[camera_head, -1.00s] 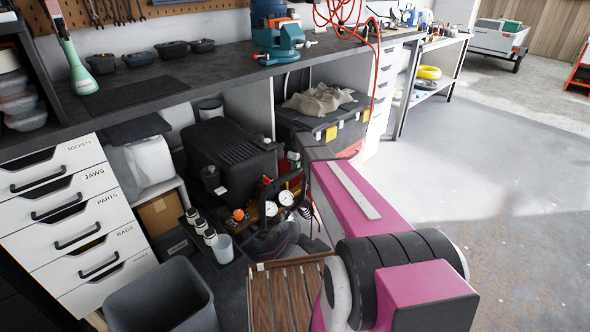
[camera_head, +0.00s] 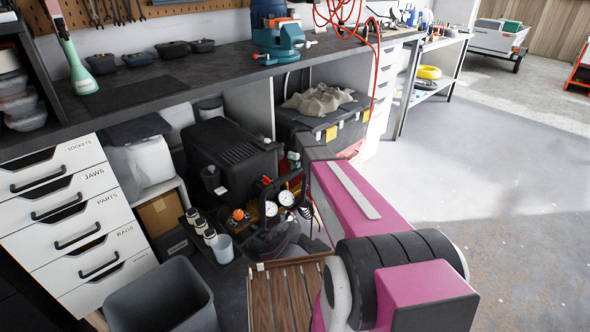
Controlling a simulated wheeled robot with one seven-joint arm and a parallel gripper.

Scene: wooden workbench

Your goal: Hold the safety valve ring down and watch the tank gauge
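The black compressor (camera_head: 232,158) stands on the floor under the bench. Two round white-faced gauges sit at its front right: a left gauge (camera_head: 271,208) and a right gauge (camera_head: 286,198). Their needles are too small to read, and I cannot tell which is the tank gauge. An orange knob (camera_head: 238,214) is left of them. I cannot make out the safety valve ring. My pink arm reaches from the lower right towards the compressor. Its far end is lost among dark parts near the gauges, so my gripper's fingers, and any contact with the ring, cannot be made out.
A slatted wooden crate (camera_head: 283,296) and a grey bin (camera_head: 160,298) stand in front. A small light cup (camera_head: 223,248) and dark bottles are left of the gauges. White drawers (camera_head: 75,215) are at left, a black toolbox (camera_head: 322,125) behind. Open floor lies at right.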

